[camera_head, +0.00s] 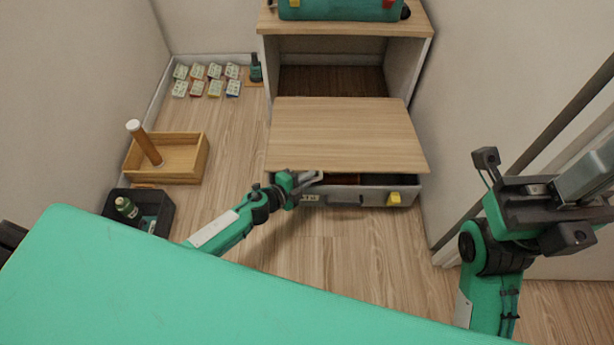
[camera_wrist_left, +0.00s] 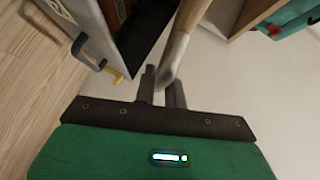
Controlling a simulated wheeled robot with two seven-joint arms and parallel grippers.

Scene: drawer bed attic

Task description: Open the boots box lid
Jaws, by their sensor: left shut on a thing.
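The boots box (camera_head: 370,196) is a grey box with a front handle, a label and a yellow catch. Its wooden lid (camera_head: 345,130) lies over it, with a dark gap below the lid's front edge. My left gripper (camera_head: 312,179) is at the lid's front left corner. In the left wrist view, its fingers (camera_wrist_left: 162,88) are shut on the lid's pale edge (camera_wrist_left: 181,45), and the open side of the box (camera_wrist_left: 92,30) shows a dark inside. My right gripper (camera_head: 530,195) is at the right, well away from the box; its jaws are unclear.
A shelf unit (camera_head: 343,34) with a teal case (camera_head: 338,10) on top stands behind the box. A wooden tray (camera_head: 183,157), a black bin (camera_head: 163,203) and several small card packs (camera_head: 207,80) are on the left. A teal surface (camera_head: 180,295) fills the foreground.

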